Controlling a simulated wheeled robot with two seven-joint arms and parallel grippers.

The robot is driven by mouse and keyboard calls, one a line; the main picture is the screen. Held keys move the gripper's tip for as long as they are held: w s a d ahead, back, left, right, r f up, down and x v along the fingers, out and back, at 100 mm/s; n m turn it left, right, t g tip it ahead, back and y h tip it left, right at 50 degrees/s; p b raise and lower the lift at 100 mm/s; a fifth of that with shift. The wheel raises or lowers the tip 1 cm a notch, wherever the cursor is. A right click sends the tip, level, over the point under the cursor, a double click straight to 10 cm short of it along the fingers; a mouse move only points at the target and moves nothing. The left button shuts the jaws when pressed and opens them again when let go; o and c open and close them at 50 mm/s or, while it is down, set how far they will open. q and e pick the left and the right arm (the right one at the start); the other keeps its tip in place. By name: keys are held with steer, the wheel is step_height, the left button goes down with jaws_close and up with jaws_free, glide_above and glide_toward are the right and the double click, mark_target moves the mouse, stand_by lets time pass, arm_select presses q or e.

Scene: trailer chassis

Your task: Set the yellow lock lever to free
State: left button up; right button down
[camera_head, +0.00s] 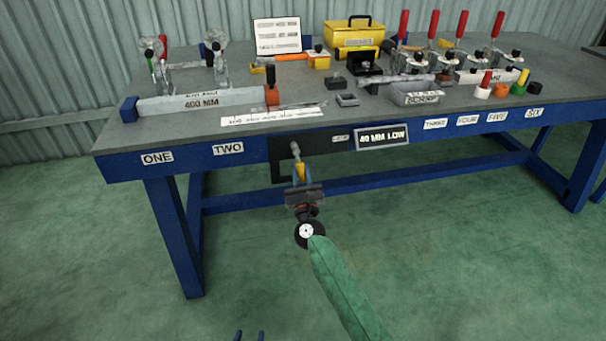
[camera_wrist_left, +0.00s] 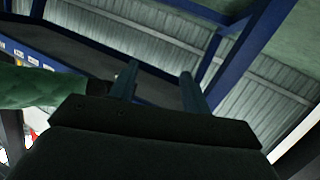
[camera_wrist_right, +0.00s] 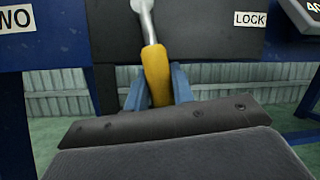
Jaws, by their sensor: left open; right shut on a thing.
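The yellow lock lever (camera_head: 300,171) hangs from a dark plate on the front of the blue bench, under a grey metal shank. In the right wrist view the lever (camera_wrist_right: 156,75) points down and leans slightly, with the LOCK label (camera_wrist_right: 250,19) to the right of its top. My right gripper (camera_head: 301,180) is shut on the yellow handle, with its blue fingers on both sides of it (camera_wrist_right: 158,88). My left gripper (camera_head: 249,336) is open and empty, low at the bottom edge of the head view; its two fingers stand apart in the left wrist view (camera_wrist_left: 158,80).
The bench top (camera_head: 130,125) carries several red-handled clamps, a yellow box (camera_head: 352,42), a 400 mm bar (camera_head: 200,103) and a grey block (camera_head: 415,95). A "40 MM LOW" sign (camera_head: 383,136) is right of the lever. The floor before the bench is clear.

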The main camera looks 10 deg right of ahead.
arm_select(q)
steer(key=shift+w+r+t, duration=0.2)
steer(key=shift+r, duration=0.35)
steer(key=shift+w+r+t, duration=0.2)
steer(key=shift+r, duration=0.35)
arm_select(e)
steer(key=shift+a+f, duration=0.1)
steer(key=c, duration=1.2)
jaws_free()
steer(key=shift+s+f, duration=0.15)
steer(key=shift+s, duration=0.1)
steer(key=v, duration=0.6)
steer(key=shift+w+b, duration=0.1)
steer(key=shift+b, duration=0.25)
arm_select(q)
step_height(320, 180, up, 8)
steer(key=w+t, duration=0.2)
steer(key=shift+t+h, duration=0.3)
steer(key=shift+t, duration=0.1)
arm_select(e)
steer(key=shift+s+a+f, duration=0.15)
steer(key=shift+s+f, duration=0.05)
steer(key=shift+s, duration=0.45)
arm_select(q)
steer(key=shift+f, duration=0.2)
